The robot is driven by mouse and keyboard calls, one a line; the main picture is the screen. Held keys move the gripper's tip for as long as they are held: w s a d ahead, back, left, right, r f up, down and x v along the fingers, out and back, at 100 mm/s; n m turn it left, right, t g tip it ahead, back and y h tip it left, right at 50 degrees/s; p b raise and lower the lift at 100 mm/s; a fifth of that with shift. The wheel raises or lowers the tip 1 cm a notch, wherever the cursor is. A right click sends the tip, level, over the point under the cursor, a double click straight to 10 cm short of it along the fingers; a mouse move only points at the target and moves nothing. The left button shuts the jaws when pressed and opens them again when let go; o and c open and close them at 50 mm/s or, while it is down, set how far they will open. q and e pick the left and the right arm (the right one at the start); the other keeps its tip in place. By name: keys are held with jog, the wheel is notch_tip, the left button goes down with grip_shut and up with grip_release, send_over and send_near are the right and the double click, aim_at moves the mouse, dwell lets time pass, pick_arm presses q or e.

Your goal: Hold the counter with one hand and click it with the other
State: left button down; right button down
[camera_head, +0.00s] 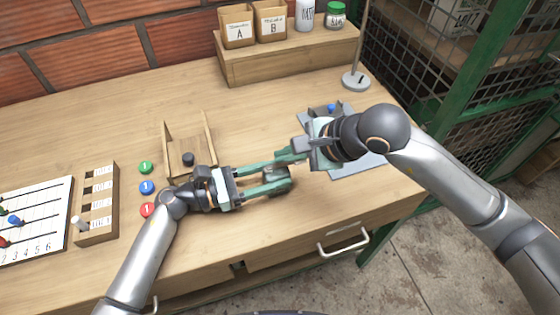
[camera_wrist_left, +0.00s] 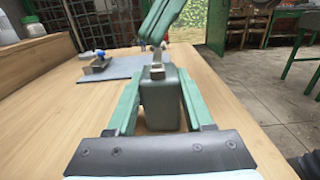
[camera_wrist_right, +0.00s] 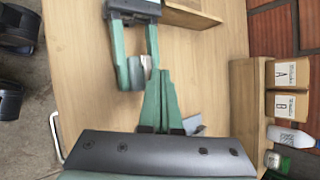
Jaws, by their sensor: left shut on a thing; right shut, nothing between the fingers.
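The counter is a small grey-green block (camera_wrist_left: 160,104) with a metal button (camera_wrist_left: 157,72) on top. My left gripper (camera_head: 278,182) is shut on its sides and holds it upright at or just above the table. My right gripper (camera_head: 285,157) is shut and empty. Its fingertips are at the counter's top; in the left wrist view the right fingers (camera_wrist_left: 160,25) come down from above to the button. I cannot tell whether they press it. In the right wrist view the closed right fingers (camera_wrist_right: 160,85) point at the counter (camera_wrist_right: 137,72) between the left fingers.
A grey mat (camera_head: 362,165) with a blue-knobbed device (camera_head: 331,108) lies under my right arm. A wooden tray (camera_head: 168,150), coloured discs (camera_head: 147,187), a slotted block (camera_head: 97,218) and a bead board (camera_head: 40,232) stand left. A shelf (camera_head: 290,62) is behind.

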jog(key=shift+f, duration=0.6)
dwell(0.7)
jog(key=shift+r, duration=1)
jog(key=shift+a+r, duration=0.1)
jog(key=shift+r, duration=2.45)
pick_arm(q)
jog(key=shift+c, duration=1)
grip_release()
